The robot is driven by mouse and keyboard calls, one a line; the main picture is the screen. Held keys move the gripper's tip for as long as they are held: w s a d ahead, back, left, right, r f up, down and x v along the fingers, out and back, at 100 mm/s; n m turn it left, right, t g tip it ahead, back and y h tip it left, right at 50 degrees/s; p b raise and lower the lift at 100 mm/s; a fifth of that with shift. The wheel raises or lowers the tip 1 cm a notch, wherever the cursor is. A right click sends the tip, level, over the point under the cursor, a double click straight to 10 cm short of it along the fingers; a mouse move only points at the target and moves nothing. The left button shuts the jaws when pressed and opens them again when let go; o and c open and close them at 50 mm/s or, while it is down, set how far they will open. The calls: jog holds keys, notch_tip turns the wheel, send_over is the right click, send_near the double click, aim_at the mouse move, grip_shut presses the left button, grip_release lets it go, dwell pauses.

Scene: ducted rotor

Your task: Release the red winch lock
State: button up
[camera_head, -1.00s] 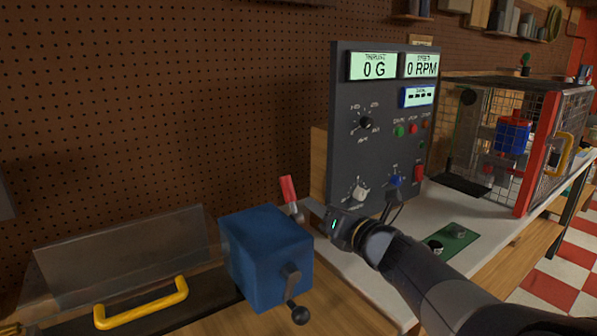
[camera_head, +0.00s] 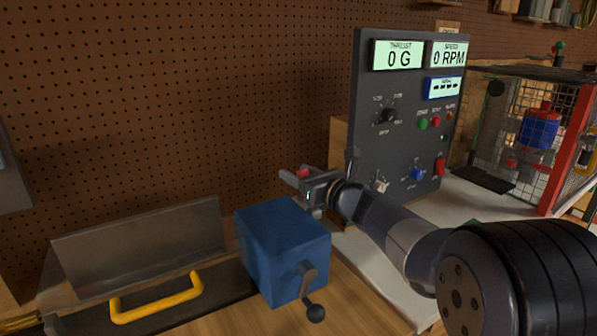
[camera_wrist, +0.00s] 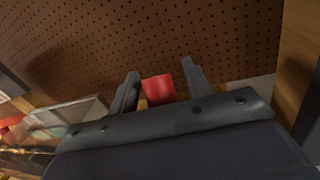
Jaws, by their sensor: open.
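The red winch lock (camera_head: 303,172) is a red-topped lever behind the blue winch box (camera_head: 282,250); only its red tip shows in the head view. My gripper (camera_head: 298,179) is at the lever, above and behind the box. In the wrist view the red handle (camera_wrist: 158,89) stands between the two fingers of my gripper (camera_wrist: 161,82). The fingers are open, with a gap visible on each side of the red part. The lever's lower part is hidden. A crank (camera_head: 309,287) with a black knob is on the box's front.
A dark control panel (camera_head: 408,130) stands right of my gripper, close to my arm. A metal flap (camera_head: 140,245) and a yellow handle (camera_head: 157,298) lie left of the box. A mesh cage (camera_head: 520,130) is at the right. Pegboard (camera_head: 180,90) is behind.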

jog(key=shift+w+a, duration=0.2)
jog(key=shift+c, duration=0.6)
grip_shut()
